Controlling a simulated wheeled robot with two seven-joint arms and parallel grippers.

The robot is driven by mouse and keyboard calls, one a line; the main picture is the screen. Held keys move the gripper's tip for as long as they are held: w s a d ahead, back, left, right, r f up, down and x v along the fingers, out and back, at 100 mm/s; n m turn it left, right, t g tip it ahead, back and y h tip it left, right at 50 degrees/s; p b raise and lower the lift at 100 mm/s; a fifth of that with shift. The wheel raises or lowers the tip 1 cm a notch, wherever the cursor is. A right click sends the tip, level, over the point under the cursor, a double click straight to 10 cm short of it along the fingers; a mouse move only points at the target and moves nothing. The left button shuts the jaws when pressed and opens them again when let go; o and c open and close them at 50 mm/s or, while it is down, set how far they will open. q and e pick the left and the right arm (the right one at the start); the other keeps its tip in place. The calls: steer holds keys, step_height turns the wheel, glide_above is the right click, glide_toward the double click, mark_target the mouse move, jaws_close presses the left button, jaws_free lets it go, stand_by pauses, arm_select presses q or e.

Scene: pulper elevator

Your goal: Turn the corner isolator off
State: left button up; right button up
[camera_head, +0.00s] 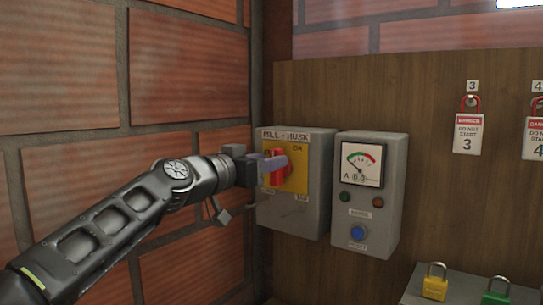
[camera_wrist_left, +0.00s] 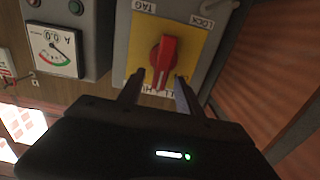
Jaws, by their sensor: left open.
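The corner isolator is a grey box (camera_head: 322,190) labelled "MILL + HUSK", mounted on the wooden panel beside the brick corner. It has a yellow plate (camera_head: 298,184) and a red rotary handle (camera_head: 280,172). In the left wrist view the red handle (camera_wrist_left: 164,58) stands lengthwise along the picture, between the fingertips and slightly beyond them. My left gripper (camera_head: 270,165) is at the handle, fingers apart; its fingers also show in the left wrist view (camera_wrist_left: 157,92). I cannot tell whether a finger touches the handle. The gripper partly hides the plate's "ON" side lettering. My right gripper is not in view.
A grey meter box (camera_head: 393,205) with a dial and a blue button (camera_head: 358,233) is just right of the isolator. Tags with red padlocks (camera_head: 467,134) hang further right. A yellow padlock (camera_head: 434,288) and a green padlock (camera_head: 496,297) sit on a grey surface below. Brick wall (camera_head: 185,70) closes the left.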

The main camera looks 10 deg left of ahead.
arm_select(q)
steer(key=shift+x, duration=1)
steer(key=shift+c, duration=0.3)
jaws_close()
